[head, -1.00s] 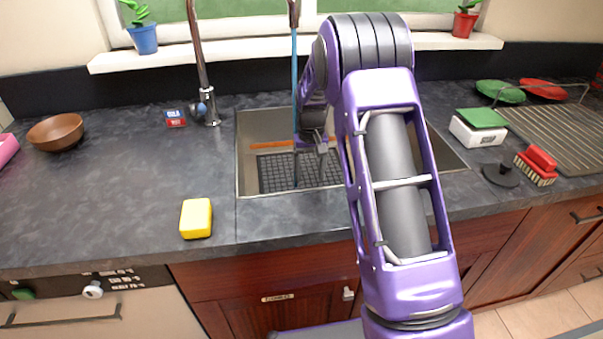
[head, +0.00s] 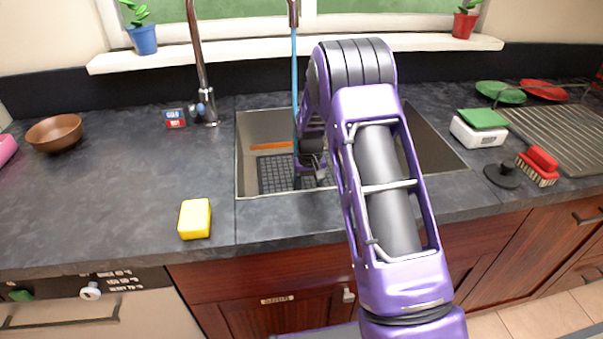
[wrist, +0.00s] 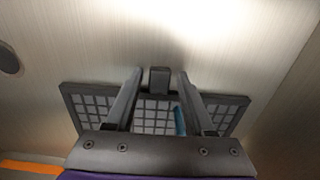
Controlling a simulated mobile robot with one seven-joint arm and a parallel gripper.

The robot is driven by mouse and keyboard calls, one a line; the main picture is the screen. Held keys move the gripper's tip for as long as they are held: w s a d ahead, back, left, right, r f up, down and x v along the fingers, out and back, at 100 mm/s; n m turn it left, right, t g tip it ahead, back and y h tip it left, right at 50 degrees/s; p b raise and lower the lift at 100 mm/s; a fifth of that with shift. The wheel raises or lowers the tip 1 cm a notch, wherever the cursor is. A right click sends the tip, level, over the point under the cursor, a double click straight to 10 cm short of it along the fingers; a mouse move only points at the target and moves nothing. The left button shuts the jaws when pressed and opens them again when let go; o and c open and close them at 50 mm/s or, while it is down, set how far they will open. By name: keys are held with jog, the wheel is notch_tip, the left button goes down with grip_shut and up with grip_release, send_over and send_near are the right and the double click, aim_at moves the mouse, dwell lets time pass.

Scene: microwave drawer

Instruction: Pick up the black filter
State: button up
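The black filter (head: 273,174), a dark grid-patterned piece, lies in the sink basin. In the wrist view the filter (wrist: 90,104) spans beneath my gripper, with a dark upright tab (wrist: 159,80) at its far edge. My gripper (wrist: 159,73) is open, its fingers apart on the left and right of the tab. I cannot tell whether they touch it. In the head view my gripper (head: 312,182) is down in the basin over the filter's right part, and my arm hides the rest.
The steel sink (head: 247,150) has walls close around my gripper. A blue line (head: 295,85) hangs from the tap (head: 199,70). An orange strip (head: 270,146) lies in the sink. A yellow sponge (head: 195,219) is on the front counter. A black disc with a knob (head: 502,175) sits at right.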

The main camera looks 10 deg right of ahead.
grip_shut()
jog(key=shift+r, duration=0.1)
notch_tip(320, 180, up, 18)
jog(key=p, duration=0.1)
jog(key=shift+p, duration=0.4)
jog(key=shift+c, duration=2)
grip_release()
grip_shut()
